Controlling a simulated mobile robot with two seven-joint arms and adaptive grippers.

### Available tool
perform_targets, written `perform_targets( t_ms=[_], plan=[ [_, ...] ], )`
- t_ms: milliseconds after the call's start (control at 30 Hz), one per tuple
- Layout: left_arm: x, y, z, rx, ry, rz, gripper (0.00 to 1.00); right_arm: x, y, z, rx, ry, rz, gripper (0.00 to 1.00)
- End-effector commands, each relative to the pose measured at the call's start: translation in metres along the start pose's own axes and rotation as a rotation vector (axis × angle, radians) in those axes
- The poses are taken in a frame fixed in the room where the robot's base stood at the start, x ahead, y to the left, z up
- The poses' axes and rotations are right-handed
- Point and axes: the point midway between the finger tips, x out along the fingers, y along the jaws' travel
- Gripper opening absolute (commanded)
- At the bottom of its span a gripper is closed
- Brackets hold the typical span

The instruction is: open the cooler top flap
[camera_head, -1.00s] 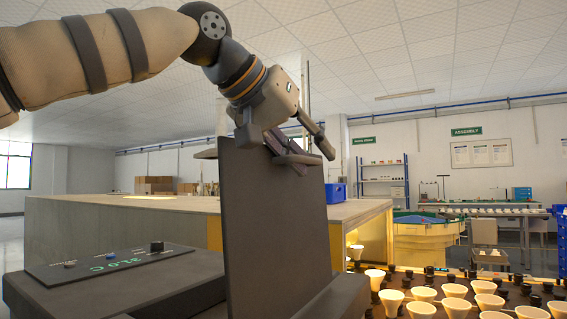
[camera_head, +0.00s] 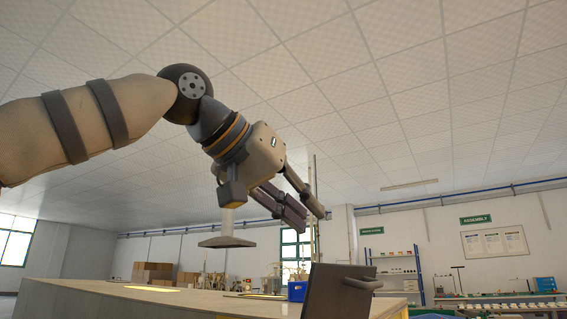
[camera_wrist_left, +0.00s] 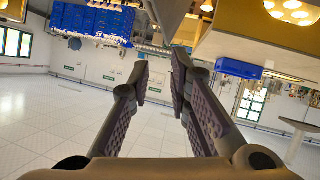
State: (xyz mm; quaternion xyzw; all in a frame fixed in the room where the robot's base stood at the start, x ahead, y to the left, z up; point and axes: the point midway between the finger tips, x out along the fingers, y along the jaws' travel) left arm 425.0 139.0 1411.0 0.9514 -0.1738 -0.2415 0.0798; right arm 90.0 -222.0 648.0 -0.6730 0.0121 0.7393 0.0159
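The cooler top flap (camera_head: 338,293) is a dark panel with a handle (camera_head: 364,284) near its top right, at the bottom of the head view. Only its upper part shows, standing up and slightly tilted; the cooler body is below the picture. My left gripper (camera_head: 309,217) is above and to the left of the flap, apart from it. Its fingers are spread with nothing between them; the left wrist view also shows the gap between the two fingertips (camera_wrist_left: 160,68). My right gripper is in neither view.
A long wooden-topped bench (camera_head: 190,303) runs behind, with a blue bin (camera_head: 298,291) and cardboard boxes (camera_head: 152,272) on it. A grey hood (camera_head: 227,242) hangs over the bench. Shelves (camera_head: 398,270) stand farther back. The air around the gripper is free.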

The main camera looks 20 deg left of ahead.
Motion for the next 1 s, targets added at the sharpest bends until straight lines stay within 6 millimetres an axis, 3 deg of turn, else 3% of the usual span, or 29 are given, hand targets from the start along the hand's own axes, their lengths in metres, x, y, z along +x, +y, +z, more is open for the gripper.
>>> perform_targets(
  t_ms=[33, 167, 1000],
  plan=[
    [0.006, -0.004, 0.003, -0.006, -0.014, -0.002, 0.18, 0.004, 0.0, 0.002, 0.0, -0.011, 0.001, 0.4],
    [0.0, -0.002, 0.001, -0.007, -0.018, -0.004, 0.18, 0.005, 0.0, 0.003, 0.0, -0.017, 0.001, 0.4],
    [-0.063, 0.02, -0.018, -0.008, -0.023, -0.006, 0.18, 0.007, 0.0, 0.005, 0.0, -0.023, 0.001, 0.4]
  ],
)
